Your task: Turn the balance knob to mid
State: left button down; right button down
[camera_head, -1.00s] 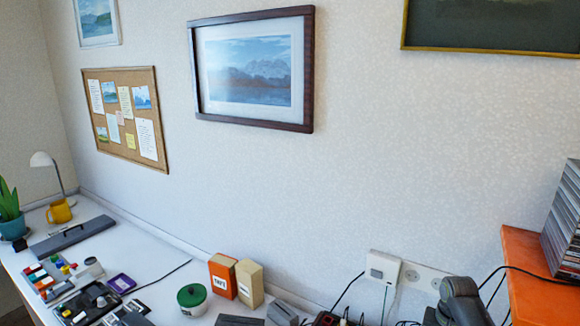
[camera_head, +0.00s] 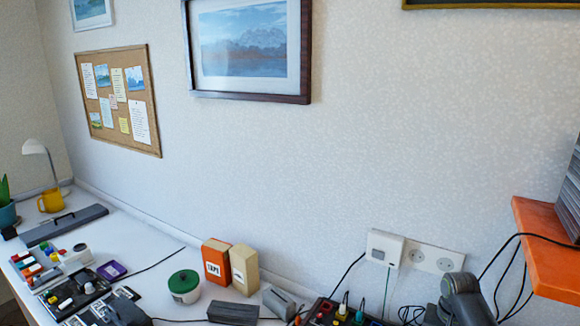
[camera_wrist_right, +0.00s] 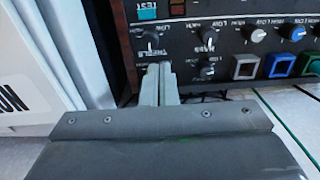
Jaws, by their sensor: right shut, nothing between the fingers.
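In the right wrist view the black panel (camera_wrist_right: 185,12) appears upside down. It has a treble knob (camera_wrist_right: 150,42), a bass knob (camera_wrist_right: 208,34) and another black knob (camera_wrist_right: 207,71) with low and high marks. No balance label is readable, so I cannot tell which knob is the balance knob. My right gripper (camera_wrist_right: 160,72) is shut and empty, its fingertips close to the panel just below the treble label; contact cannot be told. In the head view, the panel (camera_head: 345,315) shows at the bottom edge, beside my right arm. My left gripper is not in view.
An orange shelf (camera_head: 545,250) stands at right. Cables hang near the wall socket (camera_head: 430,257).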

jog(key=shift+f+b, duration=0.3)
jog(key=shift+f, duration=1.15)
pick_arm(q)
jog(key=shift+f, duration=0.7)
pick_arm(e)
jog(key=shift+w+d, duration=0.1)
jog(key=shift+d, duration=0.05)
jog(key=shift+d, duration=0.1)
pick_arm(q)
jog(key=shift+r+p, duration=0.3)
pick_arm(e)
jog(key=shift+r, duration=0.15)
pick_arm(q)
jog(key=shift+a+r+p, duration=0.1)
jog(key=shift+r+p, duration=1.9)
pick_arm(e)
jog(key=shift+s+d+r, duration=0.1)
jog(key=shift+s+d, duration=0.1)
jog(key=shift+d, duration=0.25)
